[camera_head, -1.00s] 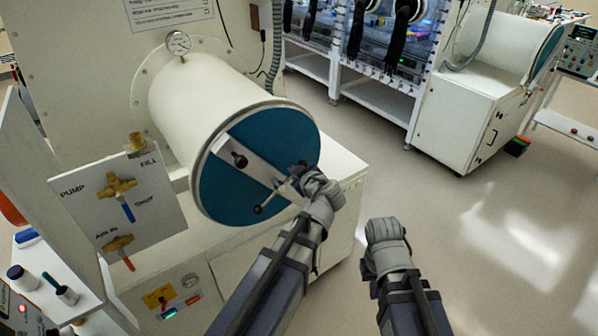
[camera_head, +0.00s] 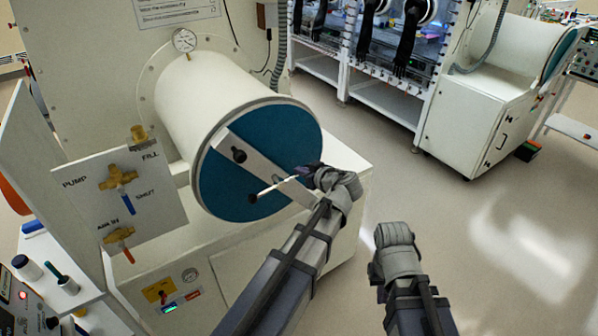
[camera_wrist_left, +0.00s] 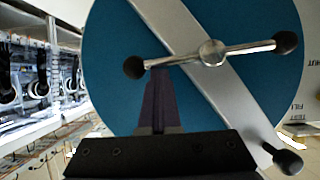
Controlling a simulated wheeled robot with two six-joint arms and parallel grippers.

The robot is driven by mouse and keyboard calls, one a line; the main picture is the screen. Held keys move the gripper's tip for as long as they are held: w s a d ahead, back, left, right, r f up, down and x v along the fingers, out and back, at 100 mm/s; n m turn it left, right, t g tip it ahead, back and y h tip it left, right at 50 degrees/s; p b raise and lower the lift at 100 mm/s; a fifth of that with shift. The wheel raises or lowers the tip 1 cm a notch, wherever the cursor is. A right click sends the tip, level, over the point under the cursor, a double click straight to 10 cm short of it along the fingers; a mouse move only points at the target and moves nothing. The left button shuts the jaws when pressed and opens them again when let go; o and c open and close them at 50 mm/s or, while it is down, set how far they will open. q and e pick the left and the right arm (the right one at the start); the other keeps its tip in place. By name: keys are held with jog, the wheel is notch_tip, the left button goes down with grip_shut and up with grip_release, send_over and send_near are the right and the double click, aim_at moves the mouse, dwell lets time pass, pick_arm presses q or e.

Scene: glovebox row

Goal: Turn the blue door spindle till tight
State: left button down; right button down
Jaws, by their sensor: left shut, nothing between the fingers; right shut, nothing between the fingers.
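The blue door (camera_head: 290,127) closes the end of the white cylindrical chamber, with a pale bar (camera_head: 262,168) across it. The spindle's metal T-handle (camera_head: 274,186) with black ball ends sits on the bar; in the left wrist view the spindle hub (camera_wrist_left: 211,53) is right of centre and the handle runs nearly level, its right end slightly higher. My left gripper (camera_wrist_left: 160,75) is shut and empty, its fingertips just below the handle's left part near the left ball (camera_wrist_left: 134,67); I cannot tell if they touch. My right gripper (camera_head: 393,234) hangs to the right, away from the door; its fingers are hidden.
A valve panel (camera_head: 160,205) with brass valves stands left of the chamber. A black knob (camera_head: 239,155) sits on the bar's upper end. A pressure gauge (camera_head: 185,40) is on top. Open floor (camera_head: 480,270) lies to the right.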

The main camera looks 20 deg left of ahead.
pick_arm(q)
notch_tip(320, 180, down, 8)
jog(key=m+g+y+b, duration=0.45)
jog(key=m+b, duration=0.35)
jog(key=b, duration=0.4)
jog(key=s+a+f+m+t+y+b, duration=0.1)
jog(key=s+a+m+y+b, duration=0.3)
jog(key=m+b, duration=0.6)
jog(key=shift+s+f+y+b, duration=0.35)
jog(key=shift+s+f+b, duration=0.3)
jog(key=shift+f, duration=0.1)
jog(key=shift+s+a+t, duration=0.1)
jog(key=shift+a+t, duration=0.05)
jog(key=shift+t, duration=0.1)
